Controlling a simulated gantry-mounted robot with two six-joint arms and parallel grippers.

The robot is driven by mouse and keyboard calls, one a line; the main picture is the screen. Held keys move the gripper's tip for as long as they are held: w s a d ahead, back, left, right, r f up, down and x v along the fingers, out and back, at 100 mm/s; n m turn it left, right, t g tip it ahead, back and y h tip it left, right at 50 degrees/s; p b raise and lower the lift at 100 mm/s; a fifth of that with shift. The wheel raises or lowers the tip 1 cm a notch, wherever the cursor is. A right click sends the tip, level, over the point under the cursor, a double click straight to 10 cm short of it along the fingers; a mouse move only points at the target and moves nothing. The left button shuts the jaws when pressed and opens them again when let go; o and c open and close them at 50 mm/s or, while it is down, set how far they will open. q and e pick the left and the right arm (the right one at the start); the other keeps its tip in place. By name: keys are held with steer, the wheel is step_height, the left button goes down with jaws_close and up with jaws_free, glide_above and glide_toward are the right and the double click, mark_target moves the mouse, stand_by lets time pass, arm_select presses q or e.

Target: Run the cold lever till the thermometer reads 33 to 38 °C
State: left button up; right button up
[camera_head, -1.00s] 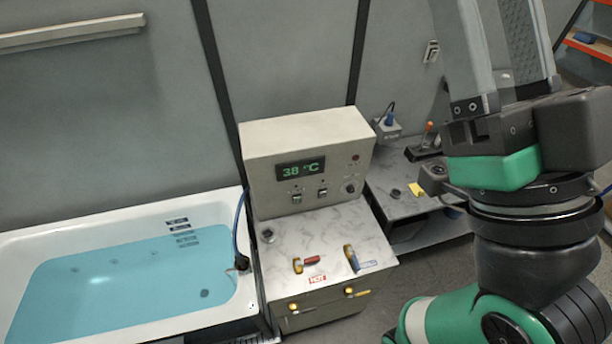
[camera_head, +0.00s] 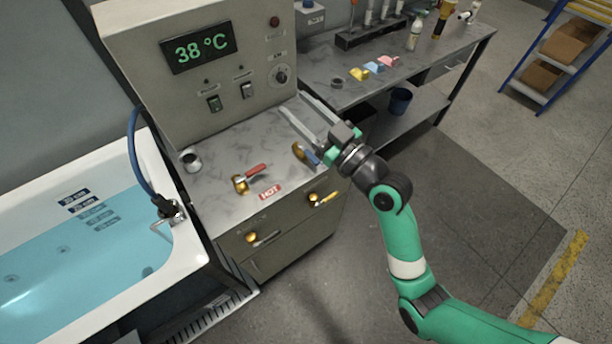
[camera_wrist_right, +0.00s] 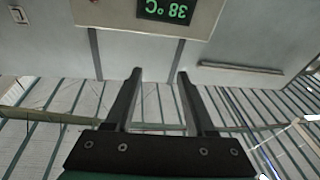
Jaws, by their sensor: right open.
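The thermometer display (camera_head: 200,48) on the grey control box reads 38 °C in green; it also shows upside down in the right wrist view (camera_wrist_right: 166,10). The cold lever (camera_head: 308,155), brass with a blue handle, is on the marbled counter top, partly covered by my right gripper. The hot lever (camera_head: 250,177), with a red handle, is to its left beside a red HOT label (camera_head: 270,191). My right gripper (camera_head: 292,105) is open and empty, its fingers pointing toward the box above the cold lever. I cannot tell whether it touches the lever. My left gripper is out of view.
A white bathtub (camera_head: 190,255) with blue water stands at the left, a blue hose (camera_head: 136,160) at its edge. A workbench (camera_head: 440,62) with bottles and coloured blocks is behind at right. Open floor lies at the right.

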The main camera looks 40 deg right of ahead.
mark_target(303, 147)
steer(key=s+d+f+m+h+b, duration=0.1)
steer(key=f+b, duration=0.3)
steer(key=f, duration=0.5)
steer(key=s+d+f+g+b, duration=0.1)
steer(key=d+f+b, duration=0.2)
steer(key=f, duration=0.6)
steer(key=s+d+f+m+g+h+b, duration=0.1)
steer(key=d+f+b, duration=0.2)
steer(key=f+b, duration=0.3)
steer(key=shift+s+f+m+h, duration=0.15)
steer(key=shift+s+f, duration=0.05)
steer(key=shift+f, duration=0.7)
steer(key=shift+s+f+m+h, duration=0.15)
steer(key=shift+s+f, duration=0.05)
steer(key=shift+f, duration=0.65)
steer(key=shift+d, duration=0.15)
steer(key=shift+w+r, duration=0.2)
steer(key=w+b, duration=0.1)
steer(key=w, duration=0.2)
steer(key=w+b, duration=0.1)
steer(key=w, duration=0.3)
steer(key=w+d+b, duration=0.1)
steer(key=w, duration=0.2)
steer(key=shift+w, duration=0.65)
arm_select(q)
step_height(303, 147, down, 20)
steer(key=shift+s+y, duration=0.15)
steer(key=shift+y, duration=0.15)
arm_select(e)
jaws_close()
